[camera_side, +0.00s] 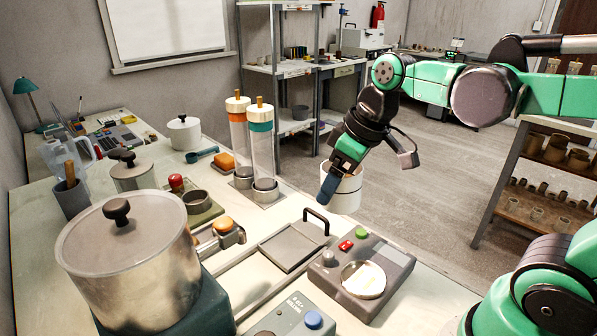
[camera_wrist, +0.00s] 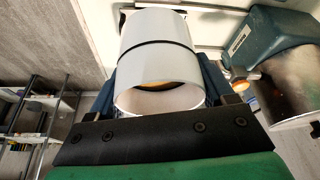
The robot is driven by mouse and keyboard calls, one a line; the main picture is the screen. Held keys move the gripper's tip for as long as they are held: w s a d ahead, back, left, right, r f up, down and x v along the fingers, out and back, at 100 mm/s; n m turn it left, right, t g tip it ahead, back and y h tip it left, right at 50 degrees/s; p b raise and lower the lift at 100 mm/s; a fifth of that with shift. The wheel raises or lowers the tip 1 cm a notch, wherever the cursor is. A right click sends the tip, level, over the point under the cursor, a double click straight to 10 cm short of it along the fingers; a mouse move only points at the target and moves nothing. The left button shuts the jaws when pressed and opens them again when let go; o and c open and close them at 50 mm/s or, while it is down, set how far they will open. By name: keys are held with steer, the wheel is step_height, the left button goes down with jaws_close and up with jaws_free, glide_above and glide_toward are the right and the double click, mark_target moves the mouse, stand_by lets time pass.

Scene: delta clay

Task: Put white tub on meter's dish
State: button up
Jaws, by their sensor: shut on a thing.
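The white tub (camera_side: 345,196) hangs in the air in my gripper (camera_side: 336,180), above and behind the meter. My gripper is shut on it, with one blue finger showing against its near side. In the wrist view the tub (camera_wrist: 158,62) sits between the two blue fingers (camera_wrist: 158,85), with a dark line around it and its open end toward the camera. The meter (camera_side: 335,277) is a grey box with red and green buttons on the bench. The tub is clear of the dish.
A square metal plate with a black handle (camera_side: 292,246) lies left of the meter. A large steel pot (camera_side: 130,262) stands at the front left. Two tall clear cylinders (camera_side: 262,150) stand behind the plate. A grey device with a blue knob (camera_side: 298,318) is in front.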

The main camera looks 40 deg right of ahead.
steer(key=shift+s+a+f+n+y, duration=0.25)
steer(key=shift+s+f+n, duration=0.45)
steer(key=shift+s+f, duration=0.7)
steer(key=shift+s+f+n+y, duration=0.35)
steer(key=shift+s+f+n, duration=0.4)
steer(key=shift+f, duration=1.2)
steer(key=shift+s+a+f+n+y, duration=0.25)
steer(key=shift+s+f+n, duration=0.4)
steer(key=shift+s+f, duration=0.8)
steer(key=shift+w+d+f, duration=0.1)
steer(key=shift+w+f, duration=0.25)
steer(key=shift+f, duration=0.4)
steer(key=o, duration=1.5)
steer(key=shift+v, duration=2.85)
